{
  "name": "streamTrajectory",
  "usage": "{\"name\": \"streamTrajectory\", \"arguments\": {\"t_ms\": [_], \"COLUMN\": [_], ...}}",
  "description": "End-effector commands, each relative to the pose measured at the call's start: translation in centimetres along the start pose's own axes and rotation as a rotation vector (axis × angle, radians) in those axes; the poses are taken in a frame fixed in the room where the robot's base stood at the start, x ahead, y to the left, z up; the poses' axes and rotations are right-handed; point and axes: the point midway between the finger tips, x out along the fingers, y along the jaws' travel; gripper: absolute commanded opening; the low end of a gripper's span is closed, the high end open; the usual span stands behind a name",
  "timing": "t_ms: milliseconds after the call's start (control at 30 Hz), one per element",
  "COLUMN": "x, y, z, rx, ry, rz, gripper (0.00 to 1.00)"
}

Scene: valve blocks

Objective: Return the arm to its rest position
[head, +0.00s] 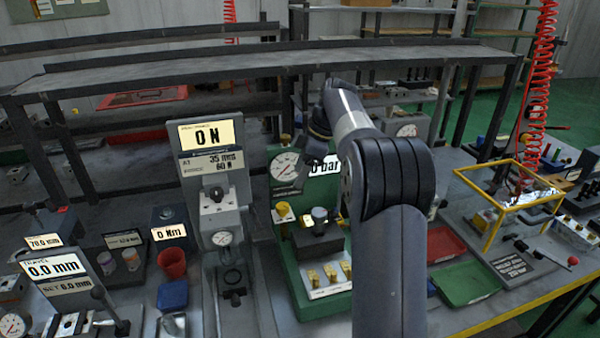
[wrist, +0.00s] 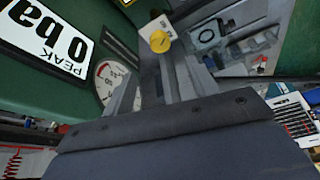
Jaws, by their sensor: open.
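My arm rises from the bottom of the head view, bends at the elbow and reaches over the green test stand (head: 290,190). My gripper (head: 306,172) hangs in front of the stand's gauge, beside the "0 bar" display (head: 324,167). In the wrist view my gripper (wrist: 155,78) is open, with its fingers apart and nothing seen held between them. A yellow knob (wrist: 160,41) shows beyond the fingertips. A dark block (head: 315,238) sits on the stand below my gripper. My forearm hides part of the stand's right side.
A grey press (head: 222,195) with a "0 N" display stands left of the green stand. Red (head: 444,245) and green (head: 466,282) trays and a yellow frame (head: 490,240) lie to the right. A dark metal shelf (head: 250,63) crosses behind. Several fixtures fill the left bench.

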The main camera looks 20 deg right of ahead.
Motion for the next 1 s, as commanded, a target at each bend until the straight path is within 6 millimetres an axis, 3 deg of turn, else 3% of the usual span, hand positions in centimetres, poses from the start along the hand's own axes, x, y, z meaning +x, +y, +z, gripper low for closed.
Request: {"name": "streamTrajectory", "arguments": {"t_ms": [267,700,1000], "x": [1.8,9.2,10.9], "y": [-0.1,-0.1,0.0], "z": [0.0,-0.1,0.0], "rx": [-0.001,0.000,0.008], "ry": [0.000,0.000,0.000], "rz": [-0.004,-0.003,0.004], "gripper": [0.55,0.55,0.55]}}
